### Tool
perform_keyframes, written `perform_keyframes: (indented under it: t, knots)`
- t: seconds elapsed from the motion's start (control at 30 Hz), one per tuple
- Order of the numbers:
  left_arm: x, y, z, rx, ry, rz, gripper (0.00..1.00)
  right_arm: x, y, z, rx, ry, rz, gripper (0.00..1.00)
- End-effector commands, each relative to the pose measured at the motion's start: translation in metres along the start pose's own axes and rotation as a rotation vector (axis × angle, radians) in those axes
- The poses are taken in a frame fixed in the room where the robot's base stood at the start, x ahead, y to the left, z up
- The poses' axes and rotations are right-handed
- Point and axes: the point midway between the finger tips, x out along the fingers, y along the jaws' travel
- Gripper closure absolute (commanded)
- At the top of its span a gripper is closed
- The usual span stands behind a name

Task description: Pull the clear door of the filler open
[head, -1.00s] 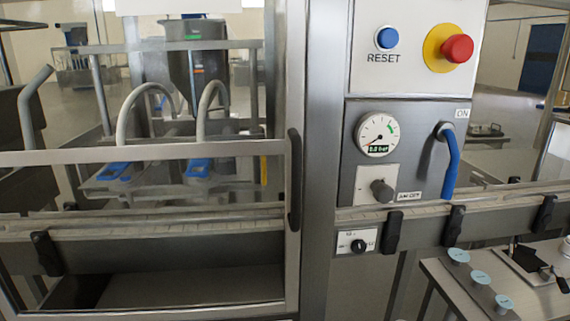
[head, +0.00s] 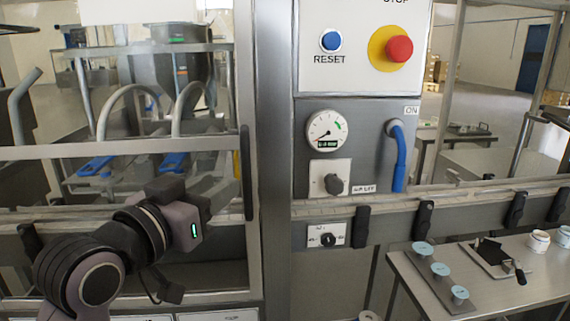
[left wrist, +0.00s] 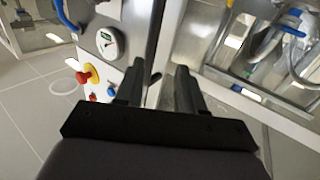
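The clear door (head: 110,151) of the filler is a see-through pane in a grey metal frame at the left of the head view. It looks shut against the grey post. Its upright black handle (head: 247,172) is on the door's right edge. My left gripper (head: 222,194) is in front of the pane, just left of the handle; I see no contact. In the left wrist view the two black fingers (left wrist: 159,80) stand apart, and I cannot make out the handle between them. My right gripper is in neither view.
The control panel with a blue reset button (head: 331,41), red stop button (head: 399,48), gauge (head: 327,131) and blue lever (head: 399,157) is right of the door. A conveyor rail (head: 450,202) runs below. A side table (head: 420,297) with small cups stands at lower right.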

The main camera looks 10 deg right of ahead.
Motion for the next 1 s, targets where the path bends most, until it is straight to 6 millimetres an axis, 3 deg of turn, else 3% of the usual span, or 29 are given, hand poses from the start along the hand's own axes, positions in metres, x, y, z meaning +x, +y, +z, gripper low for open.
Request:
perform_keyframes:
  t: [0.17, 0.7, 1.0]
  knots:
    - [0.001, 0.007, -0.017, 0.017, 0.016, 0.018, 0.62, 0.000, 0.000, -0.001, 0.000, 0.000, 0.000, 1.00]
    - [0.060, 0.008, -0.018, 0.017, 0.015, 0.016, 0.62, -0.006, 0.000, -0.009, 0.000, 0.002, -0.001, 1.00]
    - [0.070, 0.008, -0.017, 0.017, 0.016, 0.016, 0.62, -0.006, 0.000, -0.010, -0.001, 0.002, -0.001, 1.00]
